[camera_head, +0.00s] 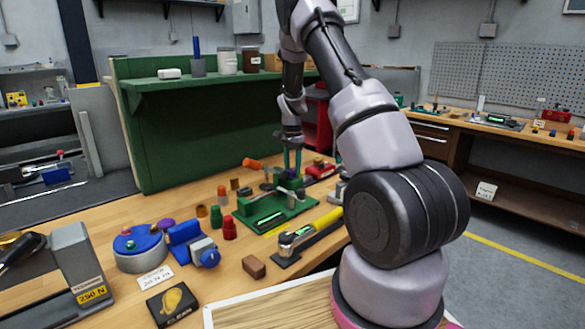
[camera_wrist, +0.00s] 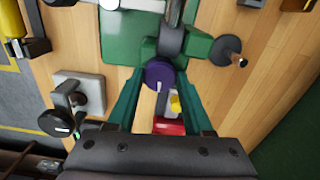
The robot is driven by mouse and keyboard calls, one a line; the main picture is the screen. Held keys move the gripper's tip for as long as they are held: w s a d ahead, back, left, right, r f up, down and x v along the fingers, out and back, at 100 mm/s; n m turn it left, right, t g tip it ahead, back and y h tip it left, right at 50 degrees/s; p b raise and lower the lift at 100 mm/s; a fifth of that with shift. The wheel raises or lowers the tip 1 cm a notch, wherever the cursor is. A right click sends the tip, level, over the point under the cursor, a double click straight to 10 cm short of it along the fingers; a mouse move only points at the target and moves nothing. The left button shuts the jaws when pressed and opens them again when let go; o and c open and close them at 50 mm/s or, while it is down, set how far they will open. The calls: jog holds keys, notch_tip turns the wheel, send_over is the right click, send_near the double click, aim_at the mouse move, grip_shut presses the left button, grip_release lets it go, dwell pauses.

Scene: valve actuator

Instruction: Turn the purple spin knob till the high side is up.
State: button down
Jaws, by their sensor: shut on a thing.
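The purple knob (camera_wrist: 159,76) sits on the green valve fixture (camera_wrist: 120,38) in the wrist view, with a short pale mark low on its round face. My gripper (camera_wrist: 160,77) has its two teal fingers on either side of the knob, shut on it. In the head view my gripper (camera_head: 292,168) reaches down at the back of the green fixture (camera_head: 254,217). The knob is too small and too covered there to make out. I cannot tell which side of the knob is the high side.
A tool with a yellow handle (camera_head: 328,220) lies in front of the fixture. A red block (camera_head: 320,171) stands close behind my gripper. In the wrist view a dark round handle (camera_wrist: 225,48) is at right and a white base with a black knob (camera_wrist: 56,122) at left.

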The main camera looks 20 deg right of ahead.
aim_at(292, 170)
jog(key=shift+m, duration=0.4)
jog(key=shift+c, duration=1.5)
grip_release()
notch_tip(292, 170, up, 11)
